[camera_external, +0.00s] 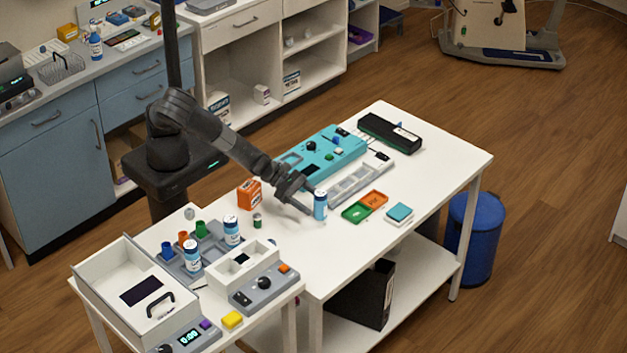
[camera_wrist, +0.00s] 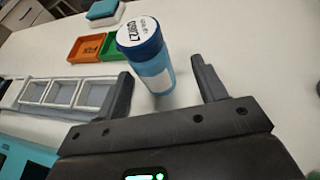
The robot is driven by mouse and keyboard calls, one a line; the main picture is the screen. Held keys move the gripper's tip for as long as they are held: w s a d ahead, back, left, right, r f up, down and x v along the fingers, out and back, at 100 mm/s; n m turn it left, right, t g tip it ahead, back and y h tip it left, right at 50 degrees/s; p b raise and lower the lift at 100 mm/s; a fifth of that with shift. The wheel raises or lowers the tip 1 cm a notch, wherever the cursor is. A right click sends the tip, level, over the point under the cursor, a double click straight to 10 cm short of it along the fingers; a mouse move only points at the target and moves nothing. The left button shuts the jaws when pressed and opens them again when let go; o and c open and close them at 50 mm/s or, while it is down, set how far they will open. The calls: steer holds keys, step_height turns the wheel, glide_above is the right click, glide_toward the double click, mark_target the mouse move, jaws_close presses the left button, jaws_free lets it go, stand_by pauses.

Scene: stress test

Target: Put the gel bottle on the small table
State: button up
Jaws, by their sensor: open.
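My gripper (camera_external: 308,203) is low over the table at the bottle. In the wrist view its two fingers are apart, one on each side of the bottle; contact cannot be told. The small table (camera_external: 262,309) adjoins the large one at the lower left. Two similar blue and white bottles (camera_external: 193,257) (camera_external: 232,231) stand on a grey tray there.
The small table also holds a white open box (camera_external: 115,283), a grey device (camera_external: 262,290) and a yellow block (camera_external: 232,320). Near the bottle are an orange box (camera_external: 249,193), green and orange trays (camera_external: 357,212) and a grey compartment rack (camera_external: 350,188). The large table's right end is clear.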

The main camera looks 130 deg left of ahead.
mark_target(326, 209)
steer(key=shift+a+x, duration=0.2)
steer(key=shift+x, duration=1.2)
steer(key=shift+a+x, duration=0.2)
steer(key=shift+x, duration=1.15)
steer(key=shift+r, duration=0.2)
steer(key=shift+c, duration=0.4)
steer(key=c, duration=1.1)
steer(key=shift+c, duration=0.2)
steer(key=shift+r, duration=0.1)
